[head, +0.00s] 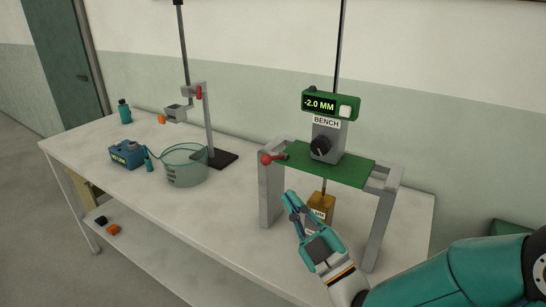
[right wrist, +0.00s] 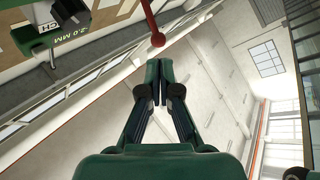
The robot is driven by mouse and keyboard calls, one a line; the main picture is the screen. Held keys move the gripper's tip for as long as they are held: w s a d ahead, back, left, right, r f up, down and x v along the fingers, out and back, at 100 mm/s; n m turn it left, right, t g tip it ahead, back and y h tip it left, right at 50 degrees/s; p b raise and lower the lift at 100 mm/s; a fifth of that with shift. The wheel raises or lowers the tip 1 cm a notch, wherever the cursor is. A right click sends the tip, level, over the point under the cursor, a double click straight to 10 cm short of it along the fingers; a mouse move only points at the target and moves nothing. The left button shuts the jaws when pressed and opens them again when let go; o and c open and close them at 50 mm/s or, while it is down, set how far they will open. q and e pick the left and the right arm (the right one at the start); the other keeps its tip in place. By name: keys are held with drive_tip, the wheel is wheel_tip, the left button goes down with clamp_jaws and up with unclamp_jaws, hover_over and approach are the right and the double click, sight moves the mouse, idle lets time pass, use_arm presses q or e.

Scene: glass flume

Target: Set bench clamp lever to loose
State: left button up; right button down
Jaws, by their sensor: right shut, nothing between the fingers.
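The green bench (head: 330,165) spans a grey frame and carries a grey column labelled BENCH. A red lever (head: 272,158) sticks out at the bench's left end. I take it as the clamp lever; no loose or tight mark is legible. In the right wrist view a red rod ending in a ball (right wrist: 157,40) hangs just beyond the fingertips. My right gripper (head: 291,197) is shut and empty, below and right of the lever in the head view; its shut fingers (right wrist: 158,68) show no contact with the ball. My left gripper is not in view.
A green display (head: 331,104) reads -2.0 MM above a black knob (head: 320,146). A brass weight (head: 321,206) hangs under the bench, close to my right gripper. A glass beaker (head: 186,166) and clamp stand (head: 208,125) stand left. The table front (head: 215,215) is clear.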

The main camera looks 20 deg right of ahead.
sight(269, 164)
drive_tip(key=p+x, duration=0.4)
drive_tip(key=x, duration=0.1)
drive_tip(key=shift+r+p, duration=0.2)
drive_tip(key=shift+p, duration=0.2)
use_arm(q)
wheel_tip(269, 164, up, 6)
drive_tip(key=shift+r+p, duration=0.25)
drive_tip(key=shift+p, duration=0.05)
use_arm(e)
drive_tip(key=shift+w+a+r, duration=0.15)
drive_tip(key=shift+w, duration=0.5)
